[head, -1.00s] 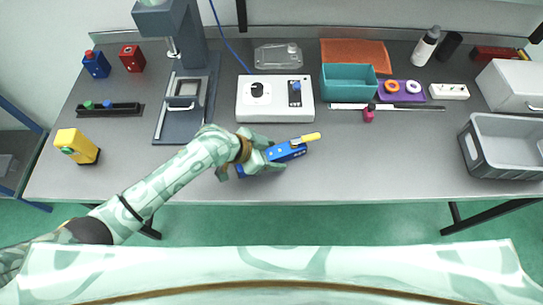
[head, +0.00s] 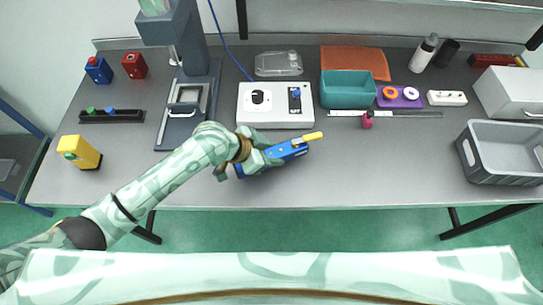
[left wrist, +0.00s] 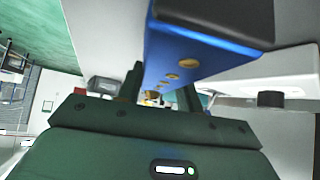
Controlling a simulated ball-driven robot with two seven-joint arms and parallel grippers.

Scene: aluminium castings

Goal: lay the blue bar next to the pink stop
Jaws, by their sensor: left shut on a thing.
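The blue bar (head: 288,150) is in my left gripper (head: 270,160), held near the table's front edge, below the white control box. It slants up to the right, and a yellow piece (head: 312,137) sticks out at its right end. In the left wrist view the bar (left wrist: 187,60) runs between the dark green fingers, with brass-coloured dots along its face and a dark end close to the camera. The pink stop (head: 367,121) stands at the front side of a thin pale-and-dark strip, to the right of the bar and apart from it. My right gripper is not in view.
The white control box (head: 275,118) with knobs stands behind the bar. A teal bin (head: 347,104) and purple plate (head: 399,103) are behind the strip (head: 415,114). A grey crate (head: 468,160) is at the right.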

